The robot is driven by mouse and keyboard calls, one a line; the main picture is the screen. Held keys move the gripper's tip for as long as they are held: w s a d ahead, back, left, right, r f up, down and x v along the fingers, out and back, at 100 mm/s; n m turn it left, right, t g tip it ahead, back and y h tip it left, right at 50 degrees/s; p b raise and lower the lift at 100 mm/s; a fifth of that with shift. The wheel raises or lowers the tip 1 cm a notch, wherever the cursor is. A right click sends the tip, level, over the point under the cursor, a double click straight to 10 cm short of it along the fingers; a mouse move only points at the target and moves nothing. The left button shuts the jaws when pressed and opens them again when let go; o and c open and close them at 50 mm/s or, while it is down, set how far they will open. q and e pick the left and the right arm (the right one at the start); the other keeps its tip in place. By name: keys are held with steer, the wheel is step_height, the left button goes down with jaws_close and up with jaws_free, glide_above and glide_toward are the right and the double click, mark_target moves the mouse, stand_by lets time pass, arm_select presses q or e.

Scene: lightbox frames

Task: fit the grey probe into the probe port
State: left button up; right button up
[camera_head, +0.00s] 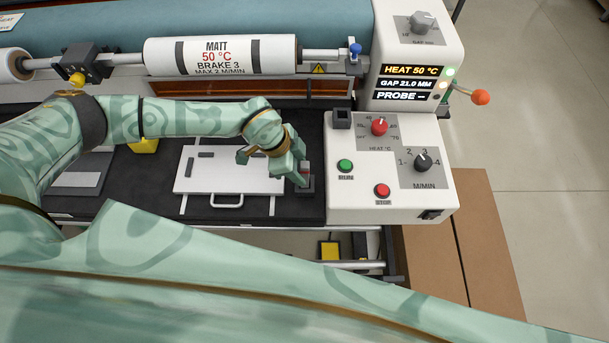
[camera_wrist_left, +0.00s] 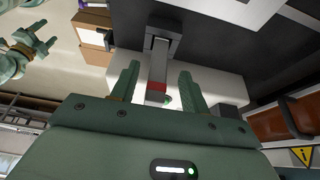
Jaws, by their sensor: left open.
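The grey probe (camera_wrist_left: 158,72) has a red band and stands in a small dark holder (camera_head: 306,188) at the right end of the black bed. In the head view the probe is mostly hidden by my left gripper (camera_head: 297,172). In the left wrist view my left gripper (camera_wrist_left: 159,78) is open, with one finger on each side of the probe and gaps showing. A dark square socket (camera_head: 341,118) on the white control panel looks like the probe port. My right gripper (camera_wrist_left: 36,44) shows in the left wrist view, its fingers apart and empty.
A white plate with a handle (camera_head: 222,184) lies left of the holder. The white control panel (camera_head: 390,195) has knobs and buttons; its display (camera_head: 402,96) reads "PROBE –". The labelled roller (camera_head: 220,55) runs behind. A lever with an orange knob (camera_head: 480,97) sticks out right.

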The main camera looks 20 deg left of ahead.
mark_target(304, 174)
arm_select(q)
steer(key=x, duration=0.4)
steer(key=shift+r+b, duration=0.1)
steer(key=shift+b, duration=0.2)
jaws_close()
steer(key=shift+r, duration=0.1)
steer(key=shift+r, duration=0.1)
